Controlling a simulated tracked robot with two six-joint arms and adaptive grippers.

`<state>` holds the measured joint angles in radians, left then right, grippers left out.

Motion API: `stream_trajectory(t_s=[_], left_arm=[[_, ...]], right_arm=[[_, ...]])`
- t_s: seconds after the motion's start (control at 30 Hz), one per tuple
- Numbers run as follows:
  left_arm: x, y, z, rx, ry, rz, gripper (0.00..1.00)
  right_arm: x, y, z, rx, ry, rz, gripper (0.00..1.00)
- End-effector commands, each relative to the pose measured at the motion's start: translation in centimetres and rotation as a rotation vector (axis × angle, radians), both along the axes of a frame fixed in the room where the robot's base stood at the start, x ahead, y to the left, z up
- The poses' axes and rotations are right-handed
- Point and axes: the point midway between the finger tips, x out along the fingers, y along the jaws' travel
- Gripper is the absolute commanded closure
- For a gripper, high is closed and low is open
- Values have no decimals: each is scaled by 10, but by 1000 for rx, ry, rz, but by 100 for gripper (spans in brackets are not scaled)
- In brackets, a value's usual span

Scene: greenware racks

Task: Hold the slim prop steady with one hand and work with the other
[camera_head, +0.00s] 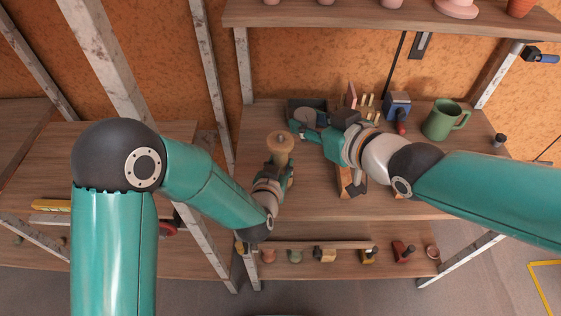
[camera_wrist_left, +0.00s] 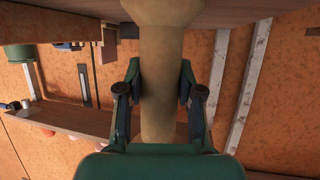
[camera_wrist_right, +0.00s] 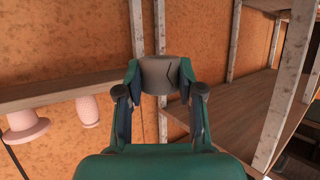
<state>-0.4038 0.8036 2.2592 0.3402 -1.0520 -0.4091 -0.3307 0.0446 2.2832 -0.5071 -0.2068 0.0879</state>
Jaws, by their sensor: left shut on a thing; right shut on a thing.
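The slim prop is a tan post with a wider round top (camera_head: 280,144), standing over the middle board. My left gripper (camera_head: 283,172) is shut around its narrow shaft. In the left wrist view the shaft (camera_wrist_left: 160,85) runs between both fingers, and its flared end is at the top. My right gripper (camera_head: 305,126) is just right of the post's top, apart from it. It is shut on a grey rounded piece (camera_wrist_right: 160,74) with a dark crack-like line, seen between the fingertips in the right wrist view. In the head view the right gripper partly hides this area.
On the middle board (camera_head: 300,205) stand a dark tray (camera_head: 295,104), a wooden tool block (camera_head: 365,106), a blue-grey box (camera_head: 397,104) and a green mug (camera_head: 441,121). An upper shelf (camera_head: 390,17) holds pink pots. Metal uprights (camera_head: 212,80) stand left of the post.

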Motion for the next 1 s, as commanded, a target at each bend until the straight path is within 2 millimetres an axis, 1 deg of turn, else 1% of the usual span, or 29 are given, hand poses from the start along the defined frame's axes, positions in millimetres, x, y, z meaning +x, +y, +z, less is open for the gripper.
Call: stream_trajectory(t_s=[0.03, 0.23, 0.27, 0.4, 0.77, 1.0], left_arm=[[-4, 0, -7, 5, 20, -2, 100], [-4, 0, -7, 5, 20, -2, 100], [-3, 0, -6, 4, 17, -2, 59], [-2, 0, -5, 3, 13, -2, 36], [-2, 0, -2, 1, 7, -2, 35], [-10, 1, 2, 1, 5, -3, 35]], right_arm=[[0, -1, 0, 0, 0, -1, 100], [0, 0, 0, 1, 1, 0, 100], [0, 0, 0, 1, 1, 0, 100], [0, 0, 0, 1, 1, 0, 100], [0, 0, 0, 1, 0, 0, 100], [0, 0, -3, 1, 0, 0, 100]])
